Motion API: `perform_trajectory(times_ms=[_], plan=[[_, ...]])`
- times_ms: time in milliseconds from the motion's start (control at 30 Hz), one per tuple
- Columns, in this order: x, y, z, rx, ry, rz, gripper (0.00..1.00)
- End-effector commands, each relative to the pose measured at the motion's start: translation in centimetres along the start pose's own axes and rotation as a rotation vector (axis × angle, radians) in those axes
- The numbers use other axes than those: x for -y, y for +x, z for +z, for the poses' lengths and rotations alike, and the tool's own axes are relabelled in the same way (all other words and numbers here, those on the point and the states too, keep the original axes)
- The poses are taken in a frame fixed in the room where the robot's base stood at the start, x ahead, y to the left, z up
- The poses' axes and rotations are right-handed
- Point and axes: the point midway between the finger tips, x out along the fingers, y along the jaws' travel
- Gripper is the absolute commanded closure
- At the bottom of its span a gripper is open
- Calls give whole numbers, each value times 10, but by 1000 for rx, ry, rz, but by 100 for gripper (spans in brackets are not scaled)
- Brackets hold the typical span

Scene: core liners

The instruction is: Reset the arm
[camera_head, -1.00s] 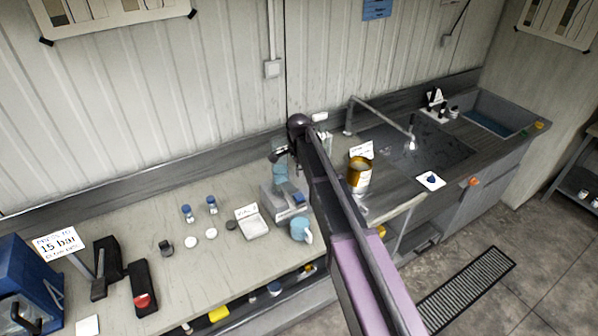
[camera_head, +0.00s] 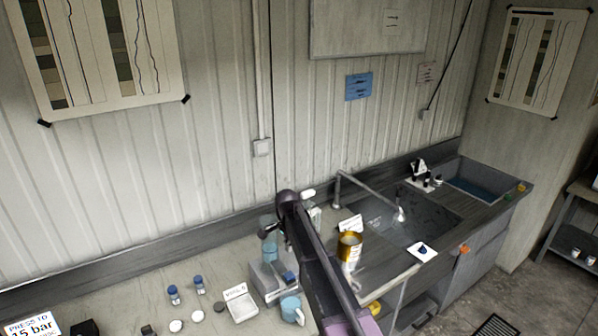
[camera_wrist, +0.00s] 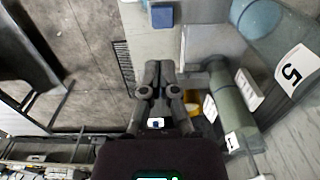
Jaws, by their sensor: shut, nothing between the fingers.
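My arm (camera_head: 318,262) stretches from the bottom of the head view up over the bench. Its far end hides part of the bench top, and my gripper cannot be made out there. In the wrist view my gripper (camera_wrist: 153,70) is shut, with its fingertips together and nothing between them. It hangs in the air, with the floor and the bench edge behind it.
A grey device (camera_head: 268,280), a light-blue mug (camera_head: 292,309) and a gold tin (camera_head: 349,246) stand near my arm. Two blue-capped vials (camera_head: 174,294) stand further left. A sink (camera_head: 416,217) with a tap lies to the right. Floor (camera_head: 520,290) shows at the lower right.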

Motion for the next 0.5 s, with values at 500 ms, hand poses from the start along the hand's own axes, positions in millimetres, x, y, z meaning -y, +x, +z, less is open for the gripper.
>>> perform_trajectory(times_ms=[500], plan=[[-94,68,-27,0,-235,2,100]])
